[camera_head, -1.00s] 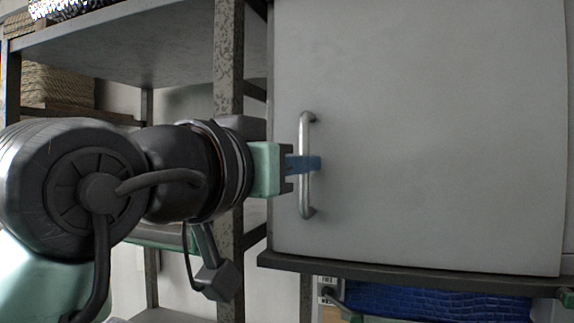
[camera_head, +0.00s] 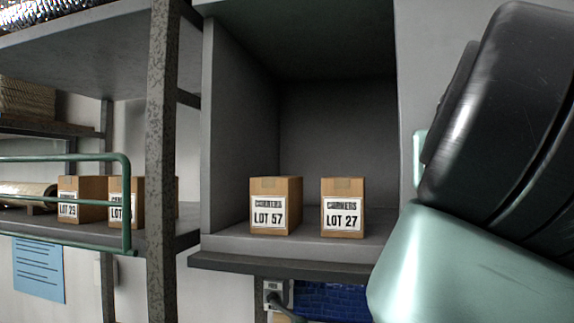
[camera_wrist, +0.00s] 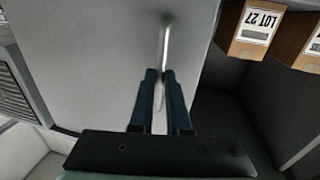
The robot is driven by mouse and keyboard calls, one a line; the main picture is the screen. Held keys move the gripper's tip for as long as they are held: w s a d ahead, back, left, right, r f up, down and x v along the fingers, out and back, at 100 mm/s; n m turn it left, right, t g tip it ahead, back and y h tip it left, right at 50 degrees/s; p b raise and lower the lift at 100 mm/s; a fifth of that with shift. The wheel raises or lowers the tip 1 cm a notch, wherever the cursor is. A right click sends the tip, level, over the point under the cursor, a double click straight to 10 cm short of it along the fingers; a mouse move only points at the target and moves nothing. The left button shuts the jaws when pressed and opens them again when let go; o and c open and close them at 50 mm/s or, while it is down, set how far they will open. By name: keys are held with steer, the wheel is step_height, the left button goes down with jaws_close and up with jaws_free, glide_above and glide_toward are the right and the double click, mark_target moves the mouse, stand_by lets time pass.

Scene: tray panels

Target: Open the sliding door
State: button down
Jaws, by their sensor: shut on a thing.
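The sliding door (camera_head: 408,75) is a light grey panel, now at the right of the cabinet opening in the head view, partly hidden by my arm. In the wrist view the door (camera_wrist: 105,60) fills the middle left. Its silver bar handle (camera_wrist: 165,45) runs up from between my fingertips. My gripper (camera_wrist: 160,76) has its two blue fingers shut on the handle. In the head view my arm hides the gripper and the handle.
The open cabinet compartment (camera_head: 225,110) holds two cardboard boxes, LOT 57 (camera_head: 275,207) and LOT 27 (camera_head: 343,208). A speckled post (camera_head: 162,160) and a green rail (camera_head: 127,205) stand to the left. Another shelf holds boxes there.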

steer(key=shift+d+f, duration=0.1)
steer(key=shift+d, duration=0.3)
steer(key=c, duration=0.9)
jaws_free()
